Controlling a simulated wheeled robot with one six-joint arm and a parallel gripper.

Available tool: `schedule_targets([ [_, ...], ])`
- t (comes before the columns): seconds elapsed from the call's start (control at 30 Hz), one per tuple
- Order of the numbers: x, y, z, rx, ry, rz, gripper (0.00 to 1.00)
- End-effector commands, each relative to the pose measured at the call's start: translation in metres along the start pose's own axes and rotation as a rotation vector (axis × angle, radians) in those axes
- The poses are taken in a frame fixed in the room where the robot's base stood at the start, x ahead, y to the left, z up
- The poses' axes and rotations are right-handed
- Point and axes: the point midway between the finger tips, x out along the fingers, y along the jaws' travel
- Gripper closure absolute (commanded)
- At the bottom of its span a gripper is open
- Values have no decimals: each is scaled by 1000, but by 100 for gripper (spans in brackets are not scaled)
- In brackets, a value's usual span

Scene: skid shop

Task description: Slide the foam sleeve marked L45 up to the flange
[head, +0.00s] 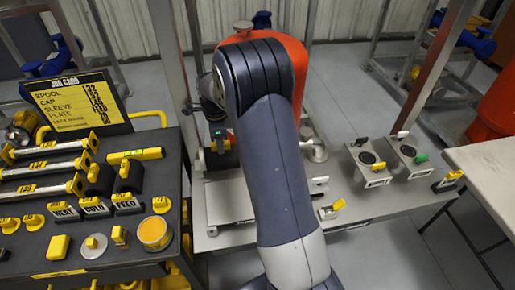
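I cannot make out a foam sleeve marked L45, and no flange can be named with certainty. A dark wrist part of mine shows at the arm's left edge, but the gripper's fingers do not show. On the left cart (96,235) lie several metal spools (45,168) with yellow ends and number labels too small to read surely. A job card (78,100) behind them lists spool, cap, sleeve and plate.
The cart also holds blocks marked HEAT (64,211), COLD (96,207) and FEED (127,203), and an orange-topped tin (154,233). The low grey bench (235,238) carries two boxes with round black openings (368,160). A pale table (485,160) stands right. Metal posts rise nearby.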

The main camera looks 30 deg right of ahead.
Motion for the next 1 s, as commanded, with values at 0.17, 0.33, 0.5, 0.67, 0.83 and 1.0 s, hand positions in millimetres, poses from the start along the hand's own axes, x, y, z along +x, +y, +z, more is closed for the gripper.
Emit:
schedule_targets([
  [0.17,-18,0,0,0,0,-1,65],
  [0.33,-32,0,0,0,0,-1,65],
  [0.5,-45,0,0,0,0,-1,65],
  [0.67,-58,0,0,0,0,-1,65],
  [0.83,-67,0,0,0,0,0,65],
  [1.0,-66,0,0,0,0,0,65],
])
